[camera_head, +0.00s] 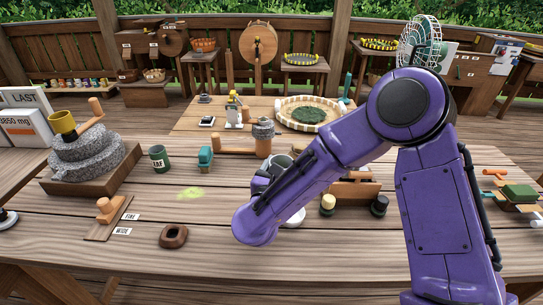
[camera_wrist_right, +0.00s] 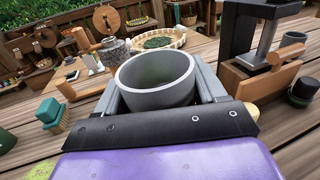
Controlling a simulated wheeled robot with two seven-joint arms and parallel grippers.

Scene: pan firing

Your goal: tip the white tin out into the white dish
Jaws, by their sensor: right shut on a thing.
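My right gripper (camera_wrist_right: 158,100) is shut on a pale grey-white tin (camera_wrist_right: 165,98), whose open mouth faces up toward the wrist camera. A greenish tint shows inside it; how much it holds I cannot tell. In the head view the tin (camera_head: 281,161) shows partly above my purple right arm, over the middle of the table, and the right gripper (camera_head: 266,176) is mostly hidden. A white round thing, likely the white dish (camera_head: 295,219), peeks out below my right forearm. Most of it is hidden. My left gripper is not in view.
Green powder (camera_head: 190,193) lies on the table left of the gripper. A green tin (camera_head: 159,159), a teal brush (camera_head: 205,159), a stone mill (camera_head: 85,150) and a brown ring (camera_head: 173,236) stand to the left. Small jars (camera_head: 327,206) stand to the right. The front middle is clear.

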